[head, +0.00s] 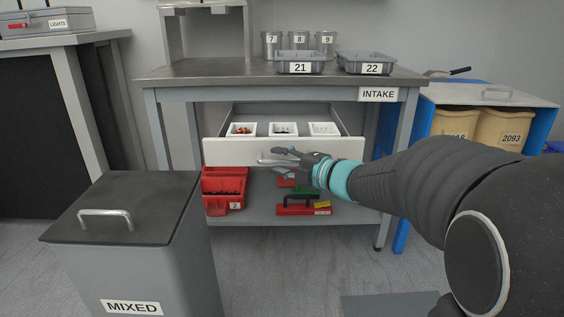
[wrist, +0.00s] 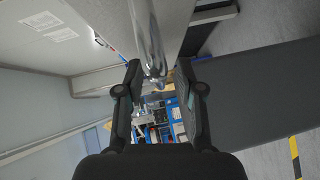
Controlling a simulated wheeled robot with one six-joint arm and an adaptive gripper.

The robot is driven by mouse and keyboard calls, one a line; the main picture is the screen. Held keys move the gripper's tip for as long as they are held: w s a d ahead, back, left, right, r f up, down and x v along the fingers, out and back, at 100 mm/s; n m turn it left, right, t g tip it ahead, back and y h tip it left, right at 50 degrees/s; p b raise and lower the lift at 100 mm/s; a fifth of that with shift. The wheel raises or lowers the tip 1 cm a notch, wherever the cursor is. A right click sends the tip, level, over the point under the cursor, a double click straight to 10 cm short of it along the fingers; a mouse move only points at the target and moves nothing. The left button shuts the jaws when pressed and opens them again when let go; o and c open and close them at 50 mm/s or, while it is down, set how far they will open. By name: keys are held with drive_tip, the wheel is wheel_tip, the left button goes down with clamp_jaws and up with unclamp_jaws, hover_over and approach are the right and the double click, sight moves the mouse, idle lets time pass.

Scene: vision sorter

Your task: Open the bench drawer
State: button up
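The bench drawer has a white front (head: 232,152) and stands pulled out beneath the grey INTAKE bench (head: 210,70). Its inside shows from above. My gripper (head: 278,160) is at the middle of the drawer front, by the metal bar handle (head: 264,162). In the wrist view the shiny handle (wrist: 149,40) lies between the two dark fingertips (wrist: 158,68). The fingers are spread, with a gap visible on each side of the bar. My gripper hides part of the handle and front in the head view.
Three white trays (head: 283,129) with small parts stand in the drawer. Red bins (head: 224,190) are on the lower shelf. A grey MIXED bin (head: 140,255) stands front left. A blue rack with tan bins (head: 497,130) is at right.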

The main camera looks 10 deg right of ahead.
drive_tip(key=v, duration=1.2)
drive_tip(key=shift+f, duration=0.1)
